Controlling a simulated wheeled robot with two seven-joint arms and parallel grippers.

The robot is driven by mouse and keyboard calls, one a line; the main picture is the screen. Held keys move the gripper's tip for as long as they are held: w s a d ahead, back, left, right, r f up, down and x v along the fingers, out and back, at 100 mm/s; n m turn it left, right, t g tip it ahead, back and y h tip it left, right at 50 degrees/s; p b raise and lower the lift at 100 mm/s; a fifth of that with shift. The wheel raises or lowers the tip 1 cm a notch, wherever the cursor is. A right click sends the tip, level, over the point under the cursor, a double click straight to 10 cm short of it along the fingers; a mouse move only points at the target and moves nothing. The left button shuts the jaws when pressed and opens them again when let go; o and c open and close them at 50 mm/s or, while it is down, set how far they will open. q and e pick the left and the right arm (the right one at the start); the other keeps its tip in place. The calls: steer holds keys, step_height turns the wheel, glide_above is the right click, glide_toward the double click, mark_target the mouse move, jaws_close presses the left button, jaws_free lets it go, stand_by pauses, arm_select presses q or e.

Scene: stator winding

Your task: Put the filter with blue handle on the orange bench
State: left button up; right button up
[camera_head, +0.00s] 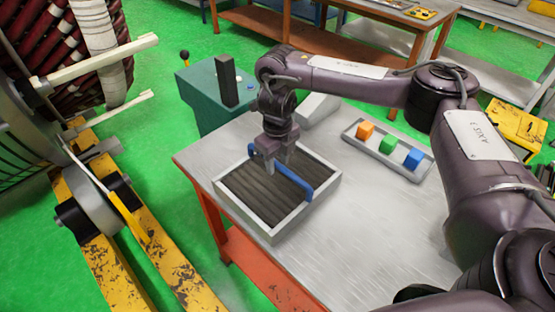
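The filter (232,194) is a light-framed square tray with dark ribbed slats and a blue handle (294,181) arching over it. It rests on a grey-topped table (370,230) with orange legs. My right gripper (279,167) points down at the handle, its fingers at the handle's middle. The fingers look slightly apart, and I cannot tell whether they press on the handle. An orange-brown bench (253,22) stands at the back. My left gripper is out of view.
A tray (373,154) with orange, green and blue blocks lies right of the filter. A green control box (205,97) with a lever stands behind the table. A large wound coil and yellow rails (160,250) fill the left. Green floor separates table and bench.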

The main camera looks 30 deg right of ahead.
steer(key=shift+w+r, duration=0.1)
steer(key=shift+r, duration=0.5)
step_height(320, 180, up, 11)
steer(key=p, duration=0.1)
stand_by(0.5)
